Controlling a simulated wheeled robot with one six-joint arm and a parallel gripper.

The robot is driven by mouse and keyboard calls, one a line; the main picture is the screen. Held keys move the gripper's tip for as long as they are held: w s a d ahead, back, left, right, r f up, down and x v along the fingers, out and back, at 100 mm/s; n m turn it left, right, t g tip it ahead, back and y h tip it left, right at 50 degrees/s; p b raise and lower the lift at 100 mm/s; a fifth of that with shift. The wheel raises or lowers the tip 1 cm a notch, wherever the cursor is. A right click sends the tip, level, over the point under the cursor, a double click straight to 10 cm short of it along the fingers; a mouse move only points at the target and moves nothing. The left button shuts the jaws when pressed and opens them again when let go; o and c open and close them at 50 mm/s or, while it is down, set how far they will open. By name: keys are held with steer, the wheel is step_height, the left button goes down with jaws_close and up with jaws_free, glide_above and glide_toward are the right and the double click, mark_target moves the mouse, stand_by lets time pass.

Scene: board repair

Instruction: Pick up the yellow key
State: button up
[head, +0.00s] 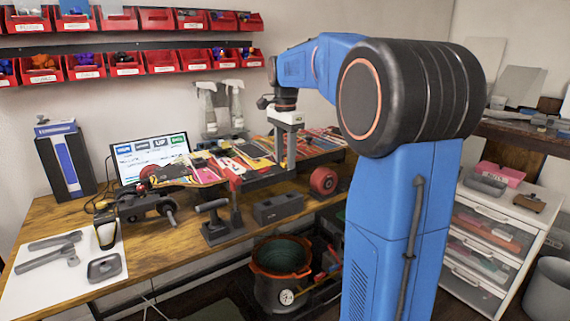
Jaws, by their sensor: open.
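I cannot make out a yellow key in the head view; it may be hidden or too small to tell. My gripper (283,160) points down over the right part of the colourful skateboard deck (225,163) on the workbench. It is open, and I see nothing between its fingers. I cannot tell whether the fingertips touch the deck.
The wooden workbench (160,245) holds a screen (150,158), a grey toggle clamp (215,225), a grey block (278,208) and a white mat (50,285) with grey tools. Red bins (163,61) line the wall. A pot (281,270) stands below the front edge.

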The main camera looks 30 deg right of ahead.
jaws_close()
steer(key=shift+r, duration=0.1)
step_height(320, 180, up, 10)
steer(key=shift+f, duration=0.1)
stand_by(0.4)
